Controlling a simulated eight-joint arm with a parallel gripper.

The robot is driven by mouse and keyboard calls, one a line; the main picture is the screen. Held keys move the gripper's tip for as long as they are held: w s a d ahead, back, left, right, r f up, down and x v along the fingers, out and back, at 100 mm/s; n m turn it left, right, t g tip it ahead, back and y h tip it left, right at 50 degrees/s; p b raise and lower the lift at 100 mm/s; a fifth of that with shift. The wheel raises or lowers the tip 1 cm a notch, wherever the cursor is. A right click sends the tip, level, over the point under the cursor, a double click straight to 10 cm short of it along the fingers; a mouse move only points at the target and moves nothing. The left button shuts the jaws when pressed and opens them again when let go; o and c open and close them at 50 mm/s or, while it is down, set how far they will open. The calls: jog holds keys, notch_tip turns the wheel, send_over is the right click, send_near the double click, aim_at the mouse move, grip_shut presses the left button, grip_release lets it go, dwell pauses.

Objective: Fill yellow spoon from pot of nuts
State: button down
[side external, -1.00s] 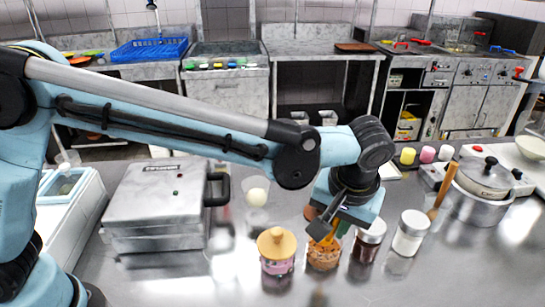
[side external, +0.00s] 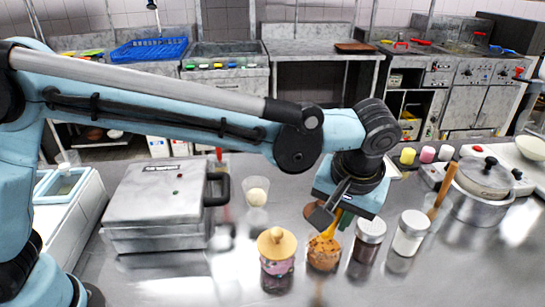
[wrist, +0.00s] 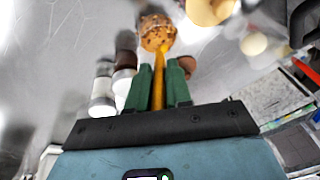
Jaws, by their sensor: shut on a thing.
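My gripper (side external: 330,215) is over the steel counter, its green fingers (wrist: 159,92) shut on the yellow spoon (wrist: 158,78) by its handle. The spoon (side external: 331,230) points down to the pot of nuts (side external: 323,259), a small pot with a brown, lumpy top. In the wrist view the spoon's far end meets the speckled brown nuts (wrist: 156,33). The bowl of the spoon is not clearly visible, so I cannot tell whether it is in the nuts or just above them, or how full it is.
A jar with a tan lid (side external: 277,245) stands close left of the pot. A dark jar (side external: 368,240) and a white jar (side external: 410,233) stand to the right. A steel press (side external: 157,205) is left; a lidded pan (side external: 484,185) is right. The front counter is clear.

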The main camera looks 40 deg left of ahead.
jog(key=shift+r, duration=3.35)
jog(key=shift+s+d+r+y, duration=0.1)
jog(key=shift+r+y, duration=0.05)
jog(key=shift+r, duration=0.35)
jog(key=shift+s+d+r+y, duration=0.1)
jog(key=shift+r+y, duration=0.05)
jog(key=shift+r, duration=0.35)
jog(key=shift+f, duration=5.1)
jog(key=shift+f, duration=0.5)
jog(key=shift+w+a, duration=0.35)
jog(key=shift+a, duration=0.05)
jog(key=shift+w+a+f, duration=0.1)
jog(key=shift+w+a, duration=0.05)
jog(key=shift+s+d+r, duration=0.2)
jog(key=shift+s+d, duration=0.05)
jog(key=shift+d, duration=0.05)
